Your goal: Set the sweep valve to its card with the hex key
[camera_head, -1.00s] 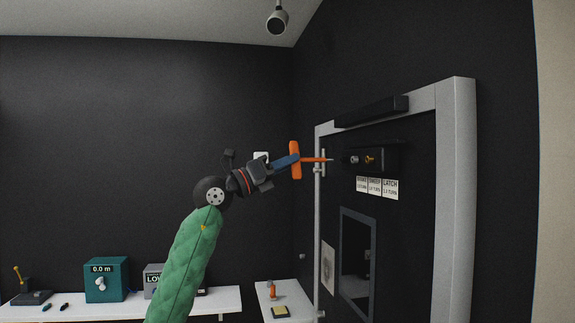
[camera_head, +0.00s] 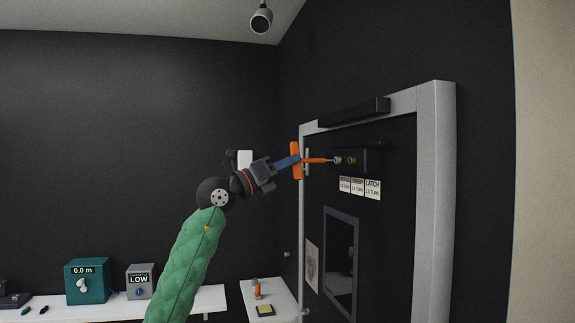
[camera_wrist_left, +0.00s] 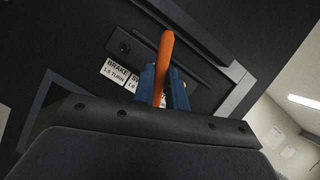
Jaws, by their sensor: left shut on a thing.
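My left gripper (camera_head: 293,161) is shut on the orange handle of the hex key (camera_head: 315,160), held level with its tip toward the door closer body. The key's tip is at or very near a silver valve (camera_head: 338,160); I cannot tell whether it is seated. A brass valve (camera_head: 351,160) is to its right on the dark closer body (camera_head: 371,158). Below are three white cards, the middle one reading SWEEP (camera_head: 357,186), with LATCH at right. In the left wrist view the orange handle (camera_wrist_left: 163,70) stands between the blue fingers and hides part of the cards. My right gripper is not in view.
The dark door (camera_head: 392,230) has a window (camera_head: 341,262) and a pale frame (camera_head: 437,200). A closer arm or bar (camera_head: 350,112) runs along the top. Low left, a white bench (camera_head: 190,301) holds a teal box (camera_head: 87,281) and a grey LOW box (camera_head: 140,281).

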